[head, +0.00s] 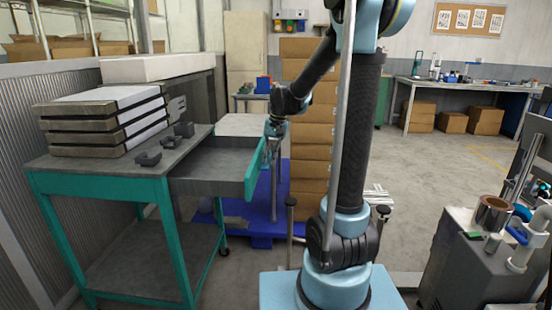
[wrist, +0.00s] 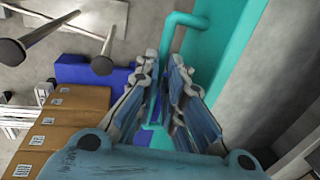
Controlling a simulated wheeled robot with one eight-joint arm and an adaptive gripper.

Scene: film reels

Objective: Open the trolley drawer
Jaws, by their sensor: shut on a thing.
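The trolley (head: 105,180) has a grey top and teal legs and stands at the left in the head view. Its drawer (head: 212,165) sticks out to the right, with the grey, empty-looking inside showing. The drawer's teal front (head: 252,178) faces my arm. My gripper (head: 270,145) is at the outer side of that front. In the wrist view, my gripper's fingers (wrist: 163,75) are closed around the teal bar handle (wrist: 183,18), beside the teal front panel (wrist: 218,45). The fingers hide part of the handle.
Grey film cases (head: 100,122) are stacked on the trolley, with small dark pieces (head: 165,146) beside them. A blue pallet (head: 262,222) and a stack of cardboard boxes (head: 305,120) stand behind my arm. A grey machine (head: 475,260) is at the right. Open floor (head: 425,165) lies between.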

